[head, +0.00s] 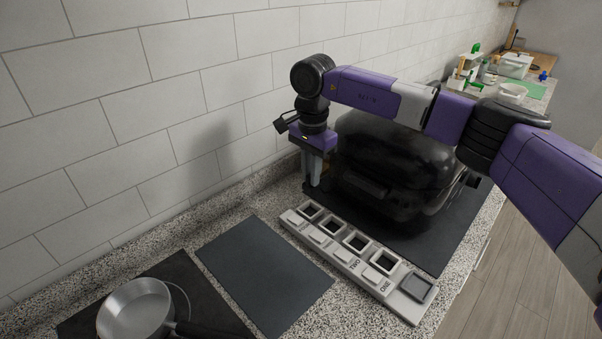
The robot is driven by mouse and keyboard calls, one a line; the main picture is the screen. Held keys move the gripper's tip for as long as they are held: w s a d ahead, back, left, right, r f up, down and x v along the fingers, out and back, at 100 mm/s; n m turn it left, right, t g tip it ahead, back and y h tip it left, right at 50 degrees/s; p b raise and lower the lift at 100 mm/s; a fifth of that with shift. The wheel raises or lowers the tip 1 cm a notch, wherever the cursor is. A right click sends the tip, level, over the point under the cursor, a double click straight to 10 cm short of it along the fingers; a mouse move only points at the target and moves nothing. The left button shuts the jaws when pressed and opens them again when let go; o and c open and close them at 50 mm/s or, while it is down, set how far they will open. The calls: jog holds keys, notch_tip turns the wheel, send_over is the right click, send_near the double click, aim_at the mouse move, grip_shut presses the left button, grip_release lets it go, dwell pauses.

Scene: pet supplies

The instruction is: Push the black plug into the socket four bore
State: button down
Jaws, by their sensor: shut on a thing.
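A pale grey socket strip (345,257) lies diagonally on the counter. It has a row of square dark bores with small raised labels beside them. ONE and TWO can be read near the front end; the farther labels are too small to read. The front-end square is filled with a grey face. My gripper (315,180) points down just beyond the strip's far end, near the wall. Its fingers are shut on a dark thing, taken as the black plug, mostly hidden between the fingertips. Its gap to the surface cannot be told.
A large glossy black appliance (390,175) stands on a dark mat (425,248) right of my gripper, close to my arm. The tiled wall (110,110) is close on the left. A bare dark mat (264,275) and a steel pan (135,310) lie in front.

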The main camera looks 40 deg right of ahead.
aim_at(310, 191)
jog(key=shift+a+f, duration=0.1)
jog(key=shift+a, duration=0.05)
jog(key=shift+f+b, duration=1.85)
jog(key=shift+f, duration=1)
jog(key=shift+f+b, duration=0.85)
jog(key=shift+f, duration=0.5)
jog(key=c, duration=1.3)
grip_release()
jog(key=shift+c, duration=0.2)
jog(key=shift+r+b, duration=0.45)
jog(key=shift+r, duration=3.45)
jog(key=shift+s, duration=0.1)
